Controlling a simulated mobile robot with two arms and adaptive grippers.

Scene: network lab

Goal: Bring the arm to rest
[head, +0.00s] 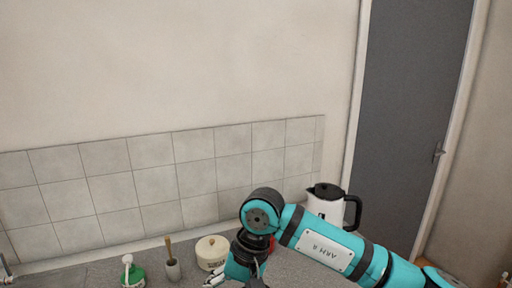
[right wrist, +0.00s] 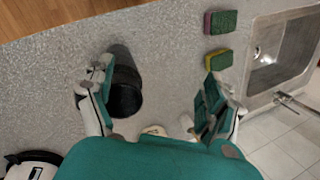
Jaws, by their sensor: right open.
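My right arm (head: 325,250), teal and marked with a label, comes in from the lower right of the head view and bends down over the counter. A dark round cup-like object (right wrist: 125,96) stands beside the left finger, inside the gap in the picture. I cannot tell whether they touch. Nothing is held. My left gripper is in neither view.
A white and black kettle (head: 326,203) stands behind my arm. A cream lidded pot (head: 211,250), a brush in a holder (head: 172,268) and a green bottle (head: 133,274) stand along the tiled wall. Two sponges (right wrist: 220,24) lie near the sink (right wrist: 270,55). A grey door (head: 412,120) is right.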

